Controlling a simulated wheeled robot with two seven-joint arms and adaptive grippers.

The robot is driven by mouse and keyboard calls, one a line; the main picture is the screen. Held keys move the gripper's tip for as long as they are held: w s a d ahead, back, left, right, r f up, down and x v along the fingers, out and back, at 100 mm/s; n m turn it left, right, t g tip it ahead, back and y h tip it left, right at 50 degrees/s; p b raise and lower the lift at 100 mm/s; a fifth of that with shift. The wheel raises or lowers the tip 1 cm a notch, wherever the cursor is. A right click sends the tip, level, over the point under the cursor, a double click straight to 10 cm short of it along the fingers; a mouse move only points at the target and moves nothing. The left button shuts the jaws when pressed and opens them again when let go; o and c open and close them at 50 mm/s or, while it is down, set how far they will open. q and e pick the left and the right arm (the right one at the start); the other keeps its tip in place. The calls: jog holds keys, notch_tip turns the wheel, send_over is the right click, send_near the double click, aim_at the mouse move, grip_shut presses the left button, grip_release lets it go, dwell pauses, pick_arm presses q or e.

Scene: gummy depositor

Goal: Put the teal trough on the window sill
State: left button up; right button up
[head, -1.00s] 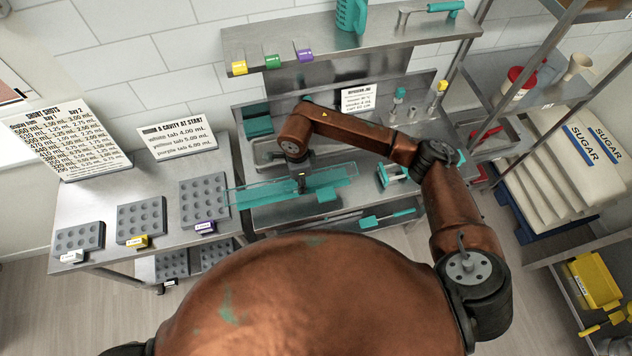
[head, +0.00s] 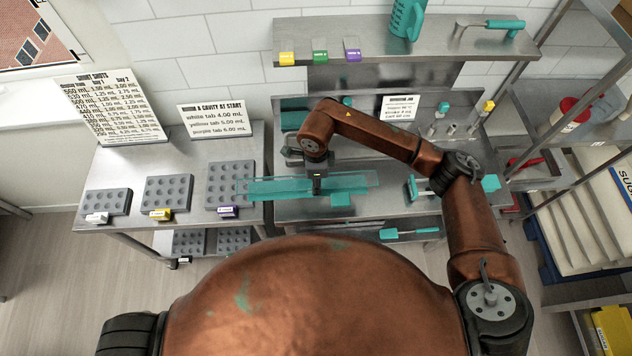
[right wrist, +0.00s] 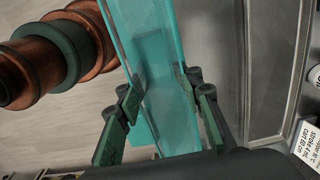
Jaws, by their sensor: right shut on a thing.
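The teal trough (head: 350,183) is long and translucent, held above the front of the steel bench. My right gripper (head: 317,188) is shut on it near its middle. In the right wrist view the trough (right wrist: 160,75) runs lengthwise between the two fingers of my right gripper (right wrist: 165,105). The trough's left end overlaps the purple-tab mould in the head view. The window sill (head: 30,130) shows only in part at the far left, below the window (head: 35,40). My left gripper is not in view.
Three grey moulds (head: 167,193) with white, yellow and purple tabs lie on the left table. Two printed cards (head: 115,105) stand behind them. A steel shelf (head: 400,38) with a teal jug (head: 406,18) overhangs the bench. A sugar rack stands at right.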

grip_shut()
